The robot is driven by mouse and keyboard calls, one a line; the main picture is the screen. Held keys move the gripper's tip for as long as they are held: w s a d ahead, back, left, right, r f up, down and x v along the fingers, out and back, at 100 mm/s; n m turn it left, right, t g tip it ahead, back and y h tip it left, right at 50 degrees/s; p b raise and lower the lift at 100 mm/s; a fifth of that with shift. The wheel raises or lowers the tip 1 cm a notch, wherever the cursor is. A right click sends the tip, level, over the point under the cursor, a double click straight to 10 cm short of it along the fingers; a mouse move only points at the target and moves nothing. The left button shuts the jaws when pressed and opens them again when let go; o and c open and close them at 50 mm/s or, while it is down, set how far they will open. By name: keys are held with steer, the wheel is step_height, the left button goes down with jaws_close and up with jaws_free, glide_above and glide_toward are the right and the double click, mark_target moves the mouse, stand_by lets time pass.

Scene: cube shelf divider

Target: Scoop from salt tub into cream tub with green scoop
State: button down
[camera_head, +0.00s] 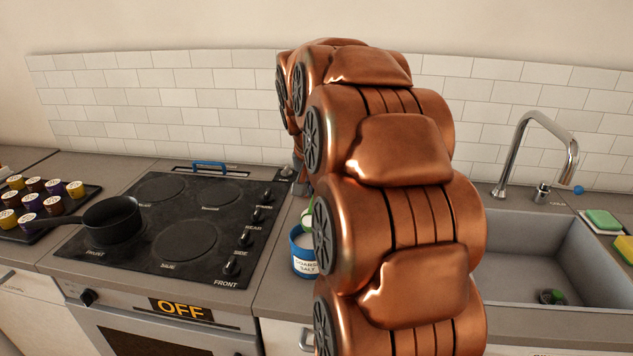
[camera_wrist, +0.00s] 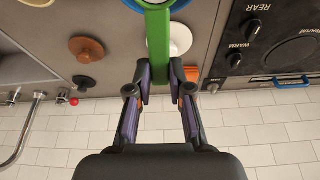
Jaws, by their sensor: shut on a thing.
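The blue salt tub (camera_head: 302,262), labelled coarse salt, stands on the counter between the stove and my arm, with white content at its top. The green scoop (camera_head: 308,212) shows as a small sliver above the tub, beside my arm. In the wrist view its green handle (camera_wrist: 158,45) runs up from between the fingers and out of the top edge. My gripper (camera_wrist: 158,90) is shut on the handle. My arm hides the gripper's fingers and most of the scoop in the head view. The scoop's bowl is out of the wrist view.
The black stove (camera_head: 175,225) with a dark pan (camera_head: 112,220) is left of the tub. A tray of capsules (camera_head: 85,205) lies farther left. The sink (camera_head: 540,260) and tap (camera_head: 515,150) are right. A brown lid-like disc (camera_wrist: 86,49) lies by the wall.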

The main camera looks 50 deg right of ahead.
steer(key=shift+w+d+r+g+y+p, duration=0.2)
steer(key=shift+y+p, duration=0.25)
steer(key=shift+p, duration=0.7)
steer(key=shift+w+d+f+g+y+p, duration=0.15)
steer(key=shift+g+y+p, duration=0.3)
steer(key=shift+p, duration=0.75)
steer(key=shift+w+d+r+g+y+p, duration=0.2)
steer(key=shift+y+p, duration=0.3)
steer(key=shift+p, duration=0.65)
steer(key=shift+s+d+f+y+p, duration=0.15)
steer(key=shift+y+p, duration=0.15)
steer(key=shift+p, duration=0.3)
